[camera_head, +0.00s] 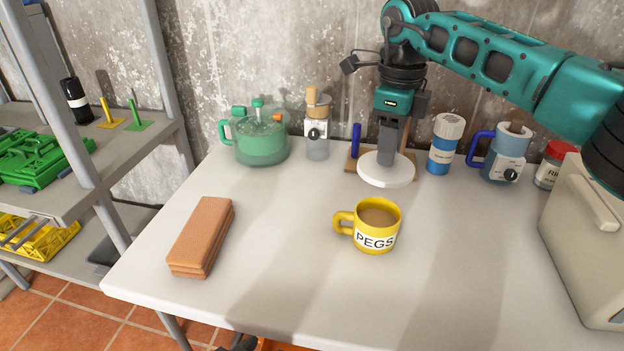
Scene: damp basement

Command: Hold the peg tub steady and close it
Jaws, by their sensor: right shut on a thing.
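The peg tub (372,232) is a yellow, mug-like pot with a handle on its left and a "PEGS" label. It stands upright and open near the middle of the table, with a brown surface visible inside. My right gripper (388,158) points down and is shut on a round white lid (386,173), gripping it at its top centre. The lid is roughly level, behind the tub in the picture and apart from it. How high the lid is above the table is hard to tell. My left gripper is not in view, and nothing holds the tub.
A wooden board with a blue post (356,140) is partly hidden behind the lid. A green pot (260,145), jars and a blue bottle (443,150) line the back. Brown slabs (202,237) lie left; a beige box (590,235) stands right. The front table is clear.

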